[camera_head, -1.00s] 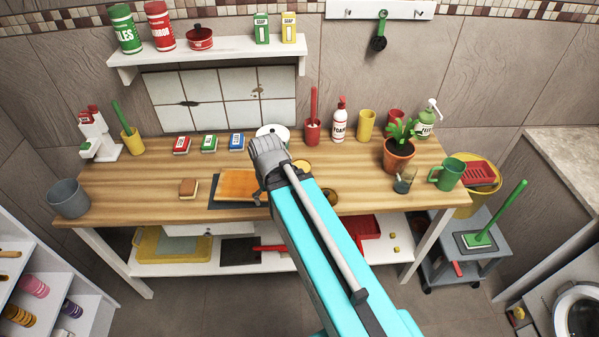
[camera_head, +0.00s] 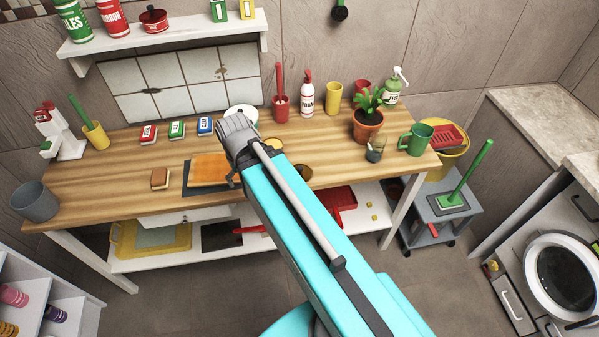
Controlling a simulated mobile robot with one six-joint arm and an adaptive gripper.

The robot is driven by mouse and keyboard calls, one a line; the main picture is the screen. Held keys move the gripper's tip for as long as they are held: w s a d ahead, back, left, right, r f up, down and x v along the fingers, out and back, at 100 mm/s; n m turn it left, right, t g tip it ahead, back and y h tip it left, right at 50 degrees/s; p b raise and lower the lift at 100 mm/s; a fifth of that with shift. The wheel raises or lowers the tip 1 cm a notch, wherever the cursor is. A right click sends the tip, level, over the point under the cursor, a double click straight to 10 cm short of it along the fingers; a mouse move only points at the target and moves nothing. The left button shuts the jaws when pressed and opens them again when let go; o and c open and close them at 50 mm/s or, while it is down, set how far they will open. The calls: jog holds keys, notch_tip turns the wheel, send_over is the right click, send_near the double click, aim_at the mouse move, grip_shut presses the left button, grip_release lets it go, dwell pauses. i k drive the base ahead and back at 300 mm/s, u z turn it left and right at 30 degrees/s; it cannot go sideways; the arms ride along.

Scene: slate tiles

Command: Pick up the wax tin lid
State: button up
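A yellow round piece (camera_head: 271,147) shows on the wooden tabletop just right of my arm and is partly covered by it. A brownish-gold round piece (camera_head: 303,173) sits nearer the front edge, also partly behind the arm. I cannot tell which of them is the wax tin lid. My gripper (camera_head: 233,177) is at the far end of the turquoise arm, over the table beside the orange board. Its fingers are mostly hidden by the wrist, so its opening and anything in it do not show.
An orange board (camera_head: 209,168) and a brown sponge (camera_head: 160,179) lie left of the arm. A white round item (camera_head: 243,111) is behind the wrist. A potted plant (camera_head: 367,124), a glass (camera_head: 377,147) and a green mug (camera_head: 416,139) stand right.

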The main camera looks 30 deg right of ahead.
aim_at(304, 171)
jog(key=z, duration=0.7)
jog(key=k, duration=0.75)
jog(key=u, duration=0.05)
